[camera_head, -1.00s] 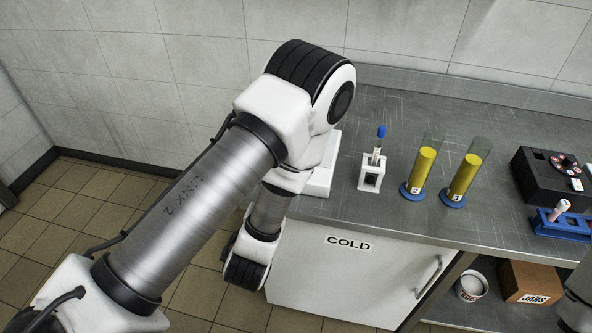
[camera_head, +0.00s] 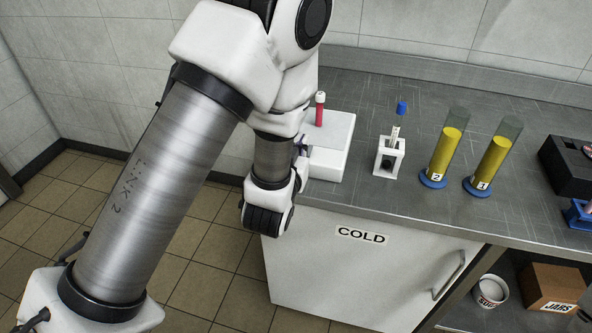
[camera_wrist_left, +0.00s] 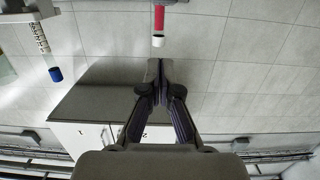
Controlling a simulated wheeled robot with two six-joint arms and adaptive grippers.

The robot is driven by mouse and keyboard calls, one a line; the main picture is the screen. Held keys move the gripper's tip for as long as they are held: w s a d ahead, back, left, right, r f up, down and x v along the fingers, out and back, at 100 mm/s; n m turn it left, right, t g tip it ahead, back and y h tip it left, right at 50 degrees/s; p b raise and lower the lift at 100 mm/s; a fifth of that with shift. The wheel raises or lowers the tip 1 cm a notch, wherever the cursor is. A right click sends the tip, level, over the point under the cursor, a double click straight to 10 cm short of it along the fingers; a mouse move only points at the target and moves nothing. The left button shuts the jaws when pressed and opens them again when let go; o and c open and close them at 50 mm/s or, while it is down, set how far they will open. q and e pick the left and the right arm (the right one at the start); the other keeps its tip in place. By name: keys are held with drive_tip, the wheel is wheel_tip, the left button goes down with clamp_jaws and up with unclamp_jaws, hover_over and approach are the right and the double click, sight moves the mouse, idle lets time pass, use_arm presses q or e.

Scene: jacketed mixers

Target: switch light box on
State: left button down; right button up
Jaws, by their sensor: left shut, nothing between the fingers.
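The white box (camera_head: 330,160), which looks like the light box, stands at the left end of the steel bench. A red tube (camera_head: 320,112) stands upright at its back; a red tube with a white end (camera_wrist_left: 159,22) shows in the left wrist view. My left gripper (camera_wrist_left: 157,78) is shut and empty in that view. In the head view only a dark bit of it (camera_head: 301,147) shows at the box's left side, the rest being behind my arm. I cannot tell whether it touches the box. No switch can be made out. My right gripper is not in view.
A white holder (camera_head: 388,158) with a blue-capped tube stands right of the box. Two yellow-filled cylinders (camera_head: 443,155) (camera_head: 492,163) on blue bases stand further right. A black device (camera_head: 568,165) is at the right edge. The cold cabinet (camera_head: 350,270) is below.

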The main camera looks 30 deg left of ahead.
use_arm(q)
drive_tip(key=x, duration=0.2)
drive_tip(key=p+x, duration=0.1)
drive_tip(key=x, duration=0.1)
drive_tip(key=shift+a+r, duration=0.1)
drive_tip(key=shift+r, duration=0.15)
drive_tip(key=f, duration=0.3)
drive_tip(key=shift+w+a, duration=0.1)
drive_tip(key=shift+w, duration=0.1)
drive_tip(key=shift+w+f, duration=0.1)
drive_tip(key=shift+f, duration=0.55)
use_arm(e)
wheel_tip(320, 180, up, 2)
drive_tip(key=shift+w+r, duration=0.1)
